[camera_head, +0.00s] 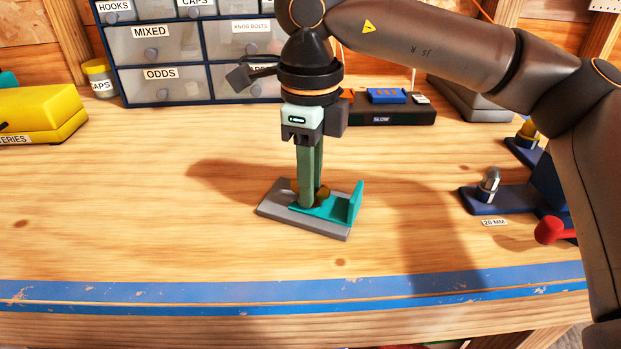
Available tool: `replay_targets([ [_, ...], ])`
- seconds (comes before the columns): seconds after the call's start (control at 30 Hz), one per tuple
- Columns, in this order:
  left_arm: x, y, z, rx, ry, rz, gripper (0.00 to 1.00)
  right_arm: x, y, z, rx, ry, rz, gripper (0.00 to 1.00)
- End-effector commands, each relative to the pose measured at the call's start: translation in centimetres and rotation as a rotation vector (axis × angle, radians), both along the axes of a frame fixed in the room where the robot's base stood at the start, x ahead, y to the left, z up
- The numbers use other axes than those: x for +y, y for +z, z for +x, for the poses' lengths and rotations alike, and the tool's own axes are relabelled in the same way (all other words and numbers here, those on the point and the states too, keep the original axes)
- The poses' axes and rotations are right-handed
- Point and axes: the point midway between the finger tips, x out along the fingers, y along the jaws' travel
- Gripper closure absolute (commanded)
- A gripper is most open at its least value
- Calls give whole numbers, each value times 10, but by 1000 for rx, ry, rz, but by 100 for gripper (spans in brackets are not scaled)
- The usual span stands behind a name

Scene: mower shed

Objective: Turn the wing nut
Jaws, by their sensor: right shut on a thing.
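My right gripper (309,197) points straight down over a small fixture in the middle of the bench. Its two long green fingers are shut on the brass-coloured wing nut (322,190), which shows only as small bits beside the fingertips. The wing nut is low on the fixture, above a teal bracket (354,205) with an upright lip on its right. The bracket lies on a grey base plate (321,229) on the bench. The fingers hide most of the nut and anything under it. My left gripper is not in view.
A drawer cabinet (205,60) with labelled drawers stands at the back left, near a yellow case (40,114). A black tray (390,116) is behind the gripper. A blue fixture with a red knob (549,230) is at right. The front left bench is clear.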

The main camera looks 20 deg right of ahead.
Motion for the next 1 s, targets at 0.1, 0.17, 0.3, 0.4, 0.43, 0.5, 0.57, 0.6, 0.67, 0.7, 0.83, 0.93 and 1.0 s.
replay_targets([
  [0.1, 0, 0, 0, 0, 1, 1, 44, 0, 1, 1, -4, -6, 2, 100],
  [0.17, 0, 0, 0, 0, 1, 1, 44, 0, 1, 1, -4, -7, 2, 100],
  [0.3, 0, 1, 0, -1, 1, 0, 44, 0, 2, 1, -4, -6, 2, 100],
  [0.4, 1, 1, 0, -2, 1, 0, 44, 0, 2, 1, -4, -5, 2, 71],
  [0.43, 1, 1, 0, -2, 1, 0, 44, 0, 2, 1, -4, -5, 2, 68],
  [0.5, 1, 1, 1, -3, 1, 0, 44, 0, 1, 0, -4, -5, 2, 60],
  [0.57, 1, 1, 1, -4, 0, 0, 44, 0, 1, 0, -3, -5, 2, 53],
  [0.6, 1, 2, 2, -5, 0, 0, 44, 0, 1, 0, -3, -5, 2, 49],
  [0.67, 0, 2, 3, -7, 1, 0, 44, 0, 1, 0, -2, -4, 1, 44],
  [0.7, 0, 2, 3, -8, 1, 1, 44, 0, 1, 0, -2, -4, 1, 44],
  [0.83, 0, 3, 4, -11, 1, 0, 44, 0, 0, 0, -1, -4, 0, 44],
  [0.93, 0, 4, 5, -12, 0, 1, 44, 0, 3, 0, -2, -4, 1, 44],
  [1.0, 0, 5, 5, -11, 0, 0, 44, 0, 8, 1, -3, -4, 2, 44],
])
